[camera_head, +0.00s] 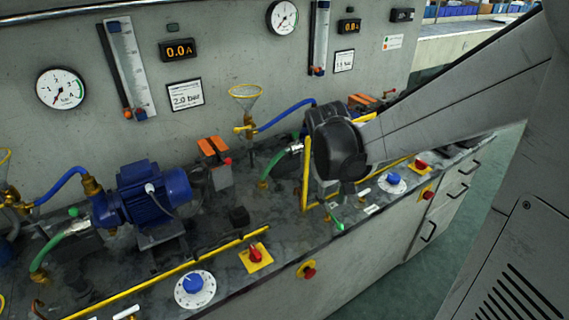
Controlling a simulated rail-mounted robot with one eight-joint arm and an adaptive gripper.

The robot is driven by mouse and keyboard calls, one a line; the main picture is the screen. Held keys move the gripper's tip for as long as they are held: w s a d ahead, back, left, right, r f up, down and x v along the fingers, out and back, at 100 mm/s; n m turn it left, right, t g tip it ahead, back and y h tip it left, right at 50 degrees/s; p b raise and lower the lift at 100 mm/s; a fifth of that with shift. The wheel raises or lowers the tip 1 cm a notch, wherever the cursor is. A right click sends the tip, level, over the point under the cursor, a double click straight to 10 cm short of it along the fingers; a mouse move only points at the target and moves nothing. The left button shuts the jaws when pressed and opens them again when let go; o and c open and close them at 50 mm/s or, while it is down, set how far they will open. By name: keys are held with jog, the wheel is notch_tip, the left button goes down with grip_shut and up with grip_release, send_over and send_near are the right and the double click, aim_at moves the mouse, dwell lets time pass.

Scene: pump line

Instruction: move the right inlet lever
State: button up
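My arm comes in from the right, and its dark rounded end (338,150) is in front of the right pump station. A green hose (279,163) with a metal fitting (296,147) runs toward the right pump, which is mostly hidden by my arm. I cannot tell which part is the right inlet lever.
A blue pump motor (153,190) stands at the left. Yellow rails (165,274) run along the bench front. Blue dials (195,287) and red knobs (256,255) are on the bench top. Gauges (61,88) and displays (179,50) are on the back panel.

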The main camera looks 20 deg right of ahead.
aim_at(336, 220)
jog(key=f, duration=0.2)
jog(key=d+f, duration=0.1)
jog(key=f, duration=0.2)
jog(key=f+b, duration=0.1)
jog(key=f, duration=0.1)
jog(key=shift+d+f, duration=0.15)
jog(key=shift+d, duration=0.1)
grip_shut()
